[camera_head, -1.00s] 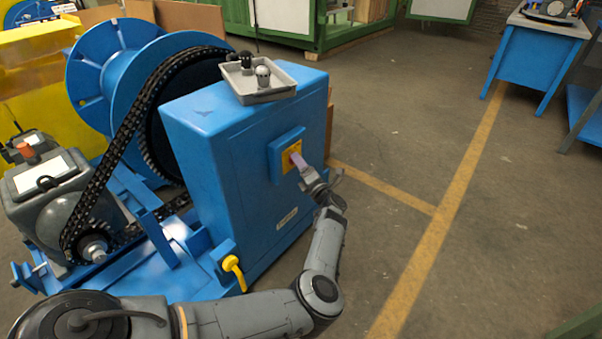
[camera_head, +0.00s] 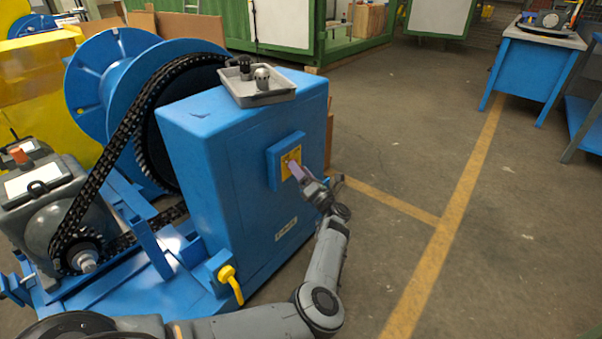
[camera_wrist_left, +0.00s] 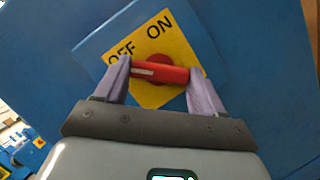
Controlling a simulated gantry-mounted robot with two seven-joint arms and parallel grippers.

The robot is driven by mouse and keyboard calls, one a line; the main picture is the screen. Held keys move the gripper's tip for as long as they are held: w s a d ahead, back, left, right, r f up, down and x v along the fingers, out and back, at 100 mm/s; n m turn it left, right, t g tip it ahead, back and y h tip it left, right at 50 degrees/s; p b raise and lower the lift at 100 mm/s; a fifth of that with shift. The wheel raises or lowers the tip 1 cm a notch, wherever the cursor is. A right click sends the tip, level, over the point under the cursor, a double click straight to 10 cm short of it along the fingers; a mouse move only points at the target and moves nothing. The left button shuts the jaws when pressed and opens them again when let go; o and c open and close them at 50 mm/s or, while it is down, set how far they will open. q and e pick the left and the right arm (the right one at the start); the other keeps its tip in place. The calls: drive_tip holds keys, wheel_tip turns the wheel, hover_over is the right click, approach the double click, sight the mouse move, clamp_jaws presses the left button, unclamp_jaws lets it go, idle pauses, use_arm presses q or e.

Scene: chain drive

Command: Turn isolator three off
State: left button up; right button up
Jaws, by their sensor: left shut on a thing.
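The isolator is a blue box (camera_head: 273,166) on the side of the blue cabinet, with a yellow plate (camera_head: 288,162) on its face. In the left wrist view the yellow plate (camera_wrist_left: 178,45) reads OFF on the left and ON to its right. The red handle (camera_wrist_left: 160,73) lies between the two pale purple fingers of my left gripper (camera_wrist_left: 160,80), which is shut on it. In the head view the left gripper (camera_head: 298,172) is at the plate and hides the red handle. No number shows on the isolator. My right gripper is not in view.
A grey tray (camera_head: 262,100) with small dark parts sits on the blue cabinet (camera_head: 225,145). A chain (camera_head: 100,170) runs beside a blue drum (camera_head: 118,60). A yellow handle (camera_head: 230,281) is low on the cabinet's front.

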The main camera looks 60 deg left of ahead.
use_arm(q)
drive_tip(key=o, duration=1)
drive_tip(key=shift+o, duration=0.2)
drive_tip(key=p+v, duration=0.4)
drive_tip(key=v, duration=0.6)
drive_tip(key=shift+d, duration=0.4)
drive_tip(key=shift+f, duration=0.1)
